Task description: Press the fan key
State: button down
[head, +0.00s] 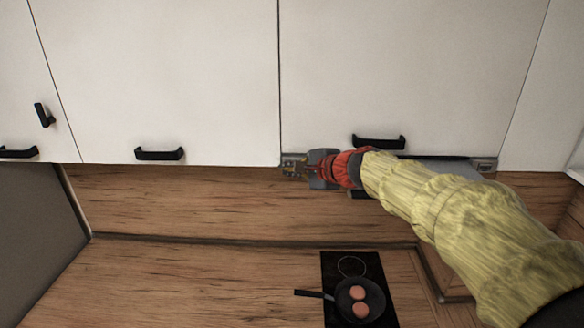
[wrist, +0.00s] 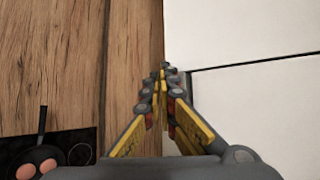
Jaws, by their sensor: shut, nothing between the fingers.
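A slim grey extractor hood (head: 484,164) sits under the right-hand white cabinet, above the hob. My gripper (head: 286,170) is shut and empty at the left end of this hood, just below the cabinet's bottom edge. The fan key cannot be made out; my gripper and arm cover much of the hood front. In the wrist view my shut fingertips (wrist: 165,72) lie over the border between the wood and the white cabinet fronts. I cannot tell whether they touch anything.
White cabinets with black handles (head: 159,154) run across the top. A wooden splashback (head: 180,205) is below them. A black hob (head: 340,262) on the wooden counter holds a frying pan (head: 343,305) with two round brown items. The counter left of the hob is clear.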

jog(key=shift+s, duration=0.1)
jog(key=s+b, duration=0.1)
jog(key=s, duration=0.5)
jog(key=shift+a+b, duration=0.1)
jog(key=shift+b, duration=0.2)
dwell(0.4)
